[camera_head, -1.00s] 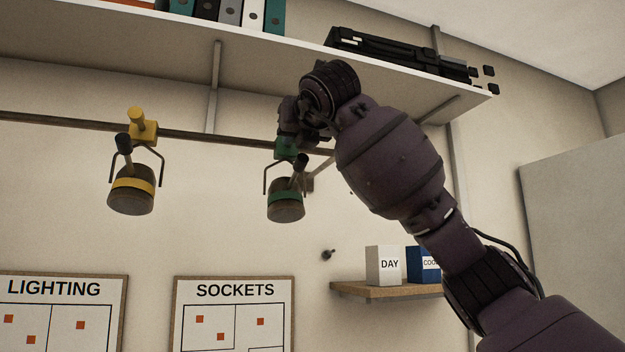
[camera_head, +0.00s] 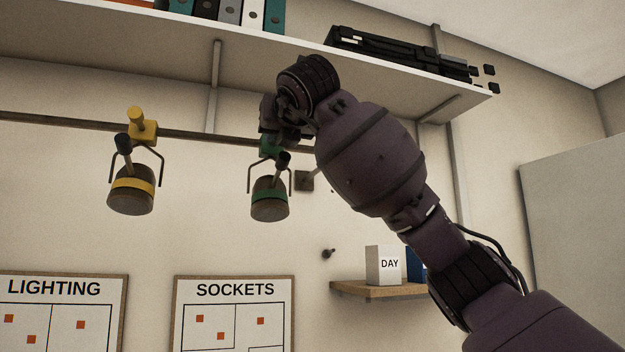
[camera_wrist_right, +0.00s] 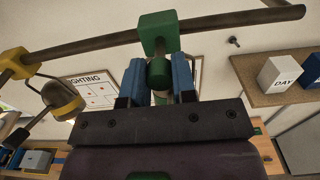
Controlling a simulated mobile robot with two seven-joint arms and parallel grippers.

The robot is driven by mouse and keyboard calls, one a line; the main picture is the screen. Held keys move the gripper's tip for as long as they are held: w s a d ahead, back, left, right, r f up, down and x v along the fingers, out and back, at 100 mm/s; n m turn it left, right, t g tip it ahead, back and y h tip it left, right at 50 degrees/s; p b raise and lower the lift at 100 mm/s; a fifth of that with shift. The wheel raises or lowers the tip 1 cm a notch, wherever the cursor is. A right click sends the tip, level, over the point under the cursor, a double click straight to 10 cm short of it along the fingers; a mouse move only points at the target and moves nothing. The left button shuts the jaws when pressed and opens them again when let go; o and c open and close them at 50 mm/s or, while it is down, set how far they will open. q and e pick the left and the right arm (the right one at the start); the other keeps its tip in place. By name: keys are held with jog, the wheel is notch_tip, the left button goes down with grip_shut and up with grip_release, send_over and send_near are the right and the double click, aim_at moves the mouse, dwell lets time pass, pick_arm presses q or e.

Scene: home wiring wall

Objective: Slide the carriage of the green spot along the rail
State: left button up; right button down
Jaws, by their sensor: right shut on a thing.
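The green spot (camera_head: 269,197) hangs below the dark rail (camera_head: 192,135), and its green carriage (camera_head: 266,150) sits on the rail, partly hidden by my gripper in the head view. In the right wrist view, the carriage (camera_wrist_right: 158,31) is around the rail (camera_wrist_right: 95,41), with a green knob (camera_wrist_right: 159,73) below it. My right gripper (camera_wrist_right: 160,78) is shut on this knob between its blue fingers; in the head view it shows at the rail (camera_head: 283,128). The lamp body is hidden in the wrist view. My left gripper is not in view.
A yellow spot (camera_head: 131,190) with a yellow carriage (camera_head: 143,130) is on the same rail to the left. The rail between the two carriages is clear. A shelf (camera_head: 150,62) with binders runs above. A small shelf (camera_head: 385,291) with boxes is lower right.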

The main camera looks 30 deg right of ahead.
jog(key=shift+w+a, duration=0.15)
jog(key=shift+a, duration=0.5)
jog(key=shift+w+a, duration=0.15)
jog(key=shift+a, duration=0.45)
jog(key=c, duration=0.8)
grip_release()
jog(key=shift+c, duration=0.2)
jog(key=b+v, duration=0.2)
jog(key=v, duration=0.9)
jog(key=shift+b, duration=0.4)
jog(key=shift+w+d, duration=0.1)
